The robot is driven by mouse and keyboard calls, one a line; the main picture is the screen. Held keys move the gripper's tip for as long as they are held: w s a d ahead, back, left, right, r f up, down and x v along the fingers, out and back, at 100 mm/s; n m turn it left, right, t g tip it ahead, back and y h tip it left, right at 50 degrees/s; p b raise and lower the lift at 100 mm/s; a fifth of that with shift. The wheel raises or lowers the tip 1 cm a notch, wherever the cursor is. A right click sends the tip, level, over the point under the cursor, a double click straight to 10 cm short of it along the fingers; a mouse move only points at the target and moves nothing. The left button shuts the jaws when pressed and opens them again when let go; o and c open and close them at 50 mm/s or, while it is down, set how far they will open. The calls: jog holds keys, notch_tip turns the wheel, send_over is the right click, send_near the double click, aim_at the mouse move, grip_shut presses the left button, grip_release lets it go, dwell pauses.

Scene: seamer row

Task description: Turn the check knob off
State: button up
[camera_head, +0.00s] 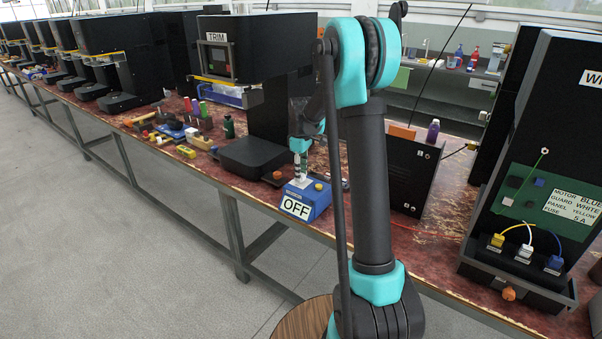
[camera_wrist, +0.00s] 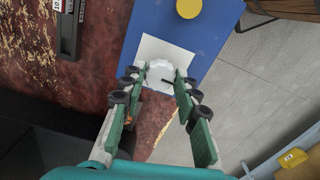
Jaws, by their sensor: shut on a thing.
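The check knob (camera_wrist: 159,76) is a pale, white knob on a white plate (camera_wrist: 180,55) on top of a blue box (camera_wrist: 214,35). In the head view the blue box (camera_head: 317,206) sits at the bench's front edge, with a sign reading OFF (camera_head: 295,208) on its front. My gripper (camera_wrist: 161,72) is shut on the knob, with one finger on each side of it. In the head view my gripper (camera_head: 300,181) comes down onto the box from above, and hides most of the knob. A dark pointer mark (camera_wrist: 170,81) shows beside the knob.
A yellow button (camera_wrist: 188,8) is on the same box. A black machine marked TRIM (camera_head: 216,37) stands behind to the left, and a dark panel (camera_head: 400,172) to the right. Small coloured items (camera_head: 186,151) lie along the bench. The floor (camera_head: 120,210) in front is clear.

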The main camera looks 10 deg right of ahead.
jog(key=shift+n, duration=0.3)
jog(key=o, duration=1.1)
jog(key=shift+o, duration=0.2)
jog(key=shift+r, duration=0.15)
notch_tip(320, 180, up, 12)
jog(key=s+d+f+m+t, duration=0.1)
jog(key=s+f+m, duration=0.2)
jog(key=s, duration=0.8)
jog(key=s+d+f+m+t, duration=0.1)
jog(key=s+f+m, duration=0.3)
jog(key=s+f, duration=0.3)
jog(key=s+d+f+m+t, duration=0.1)
jog(key=s+f+m, duration=0.3)
jog(key=s, duration=1.1)
jog(key=shift+s+d+f+t, duration=0.2)
jog(key=shift+d+f+t, duration=0.15)
jog(key=shift+f+t, duration=0.25)
